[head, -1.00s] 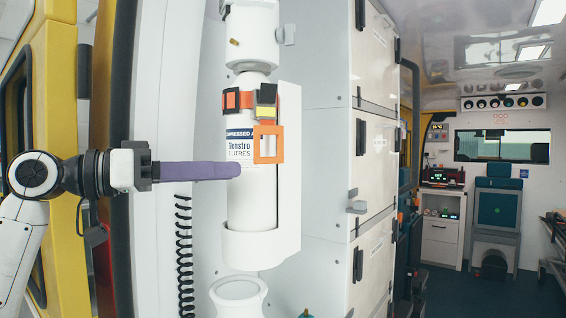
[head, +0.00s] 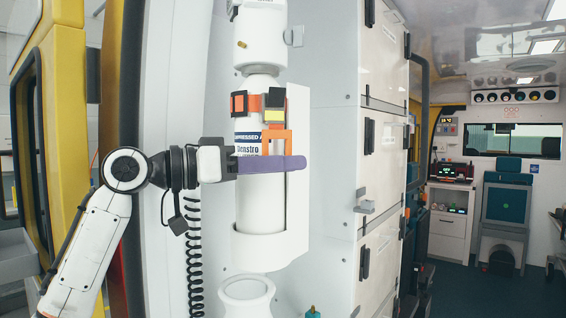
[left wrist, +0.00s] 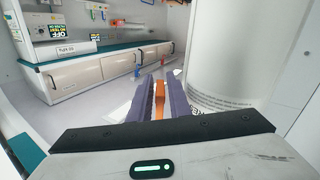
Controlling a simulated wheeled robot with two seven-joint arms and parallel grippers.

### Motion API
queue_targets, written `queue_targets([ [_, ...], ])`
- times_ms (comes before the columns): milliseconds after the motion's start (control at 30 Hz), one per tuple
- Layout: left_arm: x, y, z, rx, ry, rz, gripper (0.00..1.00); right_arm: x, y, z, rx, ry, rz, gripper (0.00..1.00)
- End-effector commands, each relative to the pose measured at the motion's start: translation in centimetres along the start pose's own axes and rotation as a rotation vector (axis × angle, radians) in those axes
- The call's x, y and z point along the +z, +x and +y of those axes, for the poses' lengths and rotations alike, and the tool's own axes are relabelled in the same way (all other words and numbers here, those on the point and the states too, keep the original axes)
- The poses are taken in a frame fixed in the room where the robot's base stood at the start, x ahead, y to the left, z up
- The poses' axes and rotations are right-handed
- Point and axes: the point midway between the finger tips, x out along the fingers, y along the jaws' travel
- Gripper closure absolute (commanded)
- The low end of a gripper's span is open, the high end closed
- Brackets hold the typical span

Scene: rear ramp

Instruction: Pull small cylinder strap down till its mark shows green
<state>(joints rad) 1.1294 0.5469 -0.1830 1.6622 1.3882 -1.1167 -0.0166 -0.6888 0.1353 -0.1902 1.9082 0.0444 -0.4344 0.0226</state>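The small white cylinder (head: 260,205) stands upright in a white wall holder (head: 297,200). An orange strap with a black buckle (head: 273,100) crosses its upper part. A black-framed mark (head: 239,103) beside the buckle shows orange-red, and a yellow patch shows under the buckle. An orange pull loop (head: 277,134) hangs below; its lower part is hidden behind my left gripper (head: 299,163). In the left wrist view the orange loop (left wrist: 159,96) lies between the two purple fingers, with narrow gaps at its sides. The left gripper is open around it. My right gripper is not in view.
A larger white cylinder part (head: 260,35) sits above and a white rounded vessel (head: 246,292) below. White cabinets (head: 382,150) with black latches stand to the right. A coiled black cord (head: 195,260) hangs at the left. The ambulance interior is open at the far right.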

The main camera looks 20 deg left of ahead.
Motion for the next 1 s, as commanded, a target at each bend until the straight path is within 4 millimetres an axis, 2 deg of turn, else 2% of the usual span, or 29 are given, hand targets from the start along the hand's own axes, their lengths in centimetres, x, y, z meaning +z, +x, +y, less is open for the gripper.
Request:
queue_targets([
  [133, 0.0, 0.0, 0.0, 0.0, 0.0, 0.0, 0.85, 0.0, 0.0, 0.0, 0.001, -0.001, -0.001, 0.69],
  [233, 0.0, 0.0, 0.0, 0.0, 0.0, 0.0, 1.0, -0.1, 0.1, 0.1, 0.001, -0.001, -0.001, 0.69],
  [467, 0.1, 0.0, -0.1, -0.001, -0.001, -0.001, 1.0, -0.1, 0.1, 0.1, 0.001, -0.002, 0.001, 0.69],
  [567, 1.1, 0.0, -0.3, -0.001, -0.003, -0.002, 1.0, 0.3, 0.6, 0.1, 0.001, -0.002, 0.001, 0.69],
  [800, 5.1, 0.0, -1.0, 0.0, -0.002, -0.002, 1.0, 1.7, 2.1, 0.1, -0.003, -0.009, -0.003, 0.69],
  [1000, 5.1, 0.0, -1.1, 0.0, -0.004, -0.004, 1.0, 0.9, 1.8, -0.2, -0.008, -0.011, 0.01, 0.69],
])
